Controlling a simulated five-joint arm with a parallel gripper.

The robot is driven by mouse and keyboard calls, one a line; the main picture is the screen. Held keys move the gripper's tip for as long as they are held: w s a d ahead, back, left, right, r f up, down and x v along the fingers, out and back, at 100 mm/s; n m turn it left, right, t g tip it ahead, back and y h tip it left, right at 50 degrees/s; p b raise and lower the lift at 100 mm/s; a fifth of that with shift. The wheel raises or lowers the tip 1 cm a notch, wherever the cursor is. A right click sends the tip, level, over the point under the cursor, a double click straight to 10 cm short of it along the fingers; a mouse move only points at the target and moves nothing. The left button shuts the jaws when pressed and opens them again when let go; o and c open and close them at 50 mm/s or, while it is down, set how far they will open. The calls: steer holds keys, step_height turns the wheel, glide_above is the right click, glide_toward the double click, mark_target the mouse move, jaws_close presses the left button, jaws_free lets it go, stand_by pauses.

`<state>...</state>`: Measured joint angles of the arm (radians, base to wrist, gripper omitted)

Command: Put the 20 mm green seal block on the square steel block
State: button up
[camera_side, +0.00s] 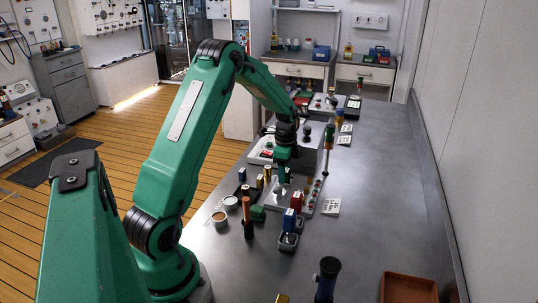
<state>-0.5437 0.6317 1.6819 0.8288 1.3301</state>
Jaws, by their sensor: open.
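My gripper (284,178) points down over the panel (310,203) in the middle of the bench and is open. Its fingertips are small and dark, and fine detail between them cannot be made out. A green block (257,213) lies on the bench to the lower left of the gripper, apart from it, next to a copper-coloured upright cylinder. Its size cannot be read, so I cannot tell whether it is the 20 mm seal block. A pale metallic piece (281,192) shows just below the gripper; whether it is the square steel block is unclear.
A tall post (328,150) stands right of the gripper. The bench's right side is mostly clear, with a brown tray (408,288) near the front.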

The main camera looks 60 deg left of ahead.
step_height(320, 180, up, 12)
stand_by(0.6)
steer(key=shift+r, duration=0.1)
stand_by(0.4)
steer(key=s+d+r+n+t, duration=0.1)
steer(key=s+d+r+n, duration=0.1)
steer(key=s+d+r, duration=0.45)
steer(key=s+d+r+n+t, duration=0.1)
steer(key=d+r+n+t, duration=0.15)
steer(key=d, duration=0.65)
steer(key=s+d+n+t, duration=0.2)
steer(key=s+d+n, duration=0.2)
steer(key=s+d, duration=0.6)
steer(key=shift+s, duration=1.2)
steer(key=shift+n, duration=0.25)
